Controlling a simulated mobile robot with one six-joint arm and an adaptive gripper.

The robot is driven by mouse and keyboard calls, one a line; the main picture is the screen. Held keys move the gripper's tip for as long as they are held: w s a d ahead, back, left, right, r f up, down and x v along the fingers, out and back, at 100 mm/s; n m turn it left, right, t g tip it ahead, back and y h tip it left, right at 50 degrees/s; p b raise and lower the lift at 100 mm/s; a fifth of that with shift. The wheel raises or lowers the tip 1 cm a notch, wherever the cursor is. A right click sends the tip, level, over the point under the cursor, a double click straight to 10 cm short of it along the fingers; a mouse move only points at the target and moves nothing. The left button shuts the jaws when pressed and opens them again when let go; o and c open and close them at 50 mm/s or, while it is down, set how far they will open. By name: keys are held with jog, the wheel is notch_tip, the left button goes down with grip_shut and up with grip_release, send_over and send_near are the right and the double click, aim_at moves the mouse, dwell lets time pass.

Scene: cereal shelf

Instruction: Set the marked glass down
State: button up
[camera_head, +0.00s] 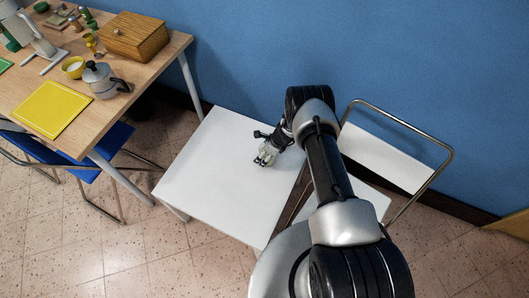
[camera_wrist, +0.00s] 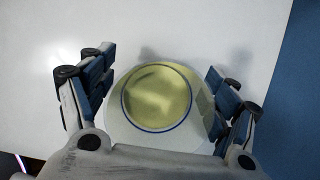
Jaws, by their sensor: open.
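In the wrist view, a round glass (camera_wrist: 157,98) with a thin blue rim and a yellowish inside is seen from above. It is between the two fingers of my gripper (camera_wrist: 160,72), which are spread open, with a visible gap on each side. The glass appears upright over the white table top (camera_wrist: 40,60); its base is hidden from above. In the head view, my gripper (camera_head: 266,152) is low over the upper right part of the white table (camera_head: 215,185). The glass is too small there to make out clearly, and I cannot see a mark.
A wooden table (camera_head: 150,75) at the upper left holds a moka pot (camera_head: 101,80), a yellow mat (camera_head: 52,108), a yellow cup (camera_head: 74,67) and a wooden box (camera_head: 133,36). A metal-framed chair (camera_head: 390,155) stands right of my arm. The white table's left part is bare.

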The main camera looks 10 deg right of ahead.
jog(key=p+v, duration=0.5)
jog(key=v, duration=0.7)
jog(key=w+a+r+n, duration=0.1)
jog(key=w+r+n, duration=0.15)
jog(key=r, duration=0.65)
jog(key=w+a+r+n, duration=0.1)
jog(key=a+r+n, duration=0.15)
jog(key=r, duration=0.65)
jog(key=s+a+r+n, duration=0.1)
jog(key=s+r+n, duration=0.25)
jog(key=r, duration=0.65)
jog(key=s+a+r+n, duration=0.15)
jog(key=r+n, duration=0.25)
jog(key=r, duration=0.7)
jog(key=s+r+n+h, duration=0.1)
jog(key=s+r+n, duration=0.6)
jog(key=s+r, duration=0.55)
jog(key=s+d+n+t+h, duration=0.1)
jog(key=s+d+n, duration=0.1)
jog(key=s, duration=0.6)
jog(key=s+d+r+n+h, duration=0.1)
jog(key=s+d+n, duration=0.1)
jog(key=s, duration=0.7)
jog(key=shift+s+d+r+n+t+h, duration=0.25)
jog(key=shift+d+n+t+h, duration=0.15)
jog(key=shift+n, duration=0.45)
jog(key=shift+w, duration=0.1)
